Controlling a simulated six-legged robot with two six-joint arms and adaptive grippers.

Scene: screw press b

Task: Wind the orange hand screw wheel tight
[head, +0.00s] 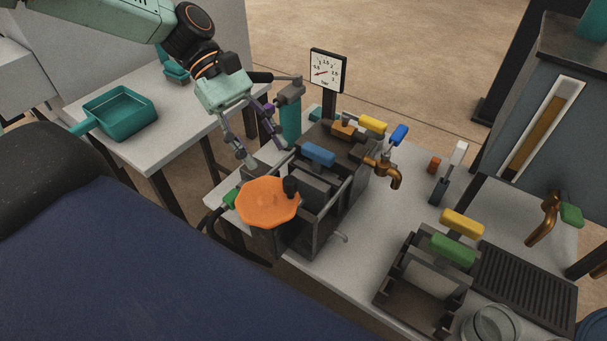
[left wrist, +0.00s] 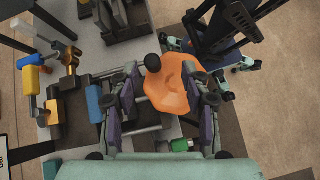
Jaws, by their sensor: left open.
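The orange hand screw wheel (head: 267,201) is a faceted disc with a black knob (head: 291,187) on its rim, at the near end of the dark screw press (head: 330,185). My left gripper (head: 266,157) is open and empty, just behind and above the wheel in the head view. In the left wrist view the wheel (left wrist: 170,90) shows between and beyond the spread fingers (left wrist: 163,80), with its knob (left wrist: 152,62) toward the upper left. I cannot tell whether a fingertip touches the wheel. My right gripper is in neither view.
A dial gauge (head: 326,72) stands behind the press. A blue-handled brass tap (head: 384,168) is right of it. A second vise-like device (head: 425,280), a black grate (head: 525,284) and a glass jar (head: 490,325) are at the front right. A teal tray (head: 120,112) lies on the left table.

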